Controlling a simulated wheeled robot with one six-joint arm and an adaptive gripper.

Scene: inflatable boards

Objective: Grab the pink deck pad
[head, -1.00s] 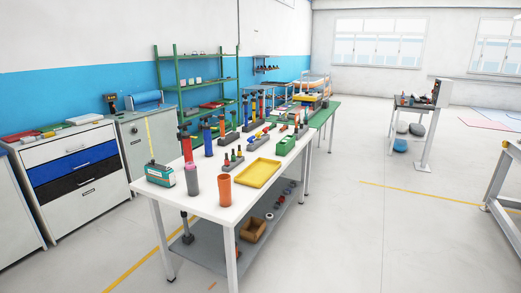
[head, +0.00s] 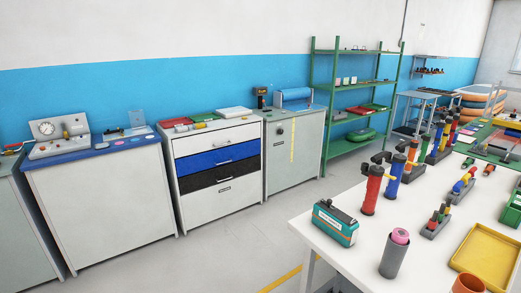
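No flat pink pad can be made out in the head view now. The one clearly pink thing is a small rolled or rounded piece (head: 400,236) in the mouth of a grey cylinder (head: 393,261) on the white table (head: 345,240). I cannot tell whether it is the deck pad. A red flat piece (head: 175,122) and a white flat piece (head: 235,112) lie on the drawer cabinet (head: 215,145). My gripper is not in view.
The table also holds a teal box (head: 335,222), a yellow tray (head: 486,255), an orange cup (head: 467,284) and several upright pumps (head: 372,190). A green shelf rack (head: 345,113) stands by the wall. Grey floor (head: 215,250) lies clear between cabinets and table.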

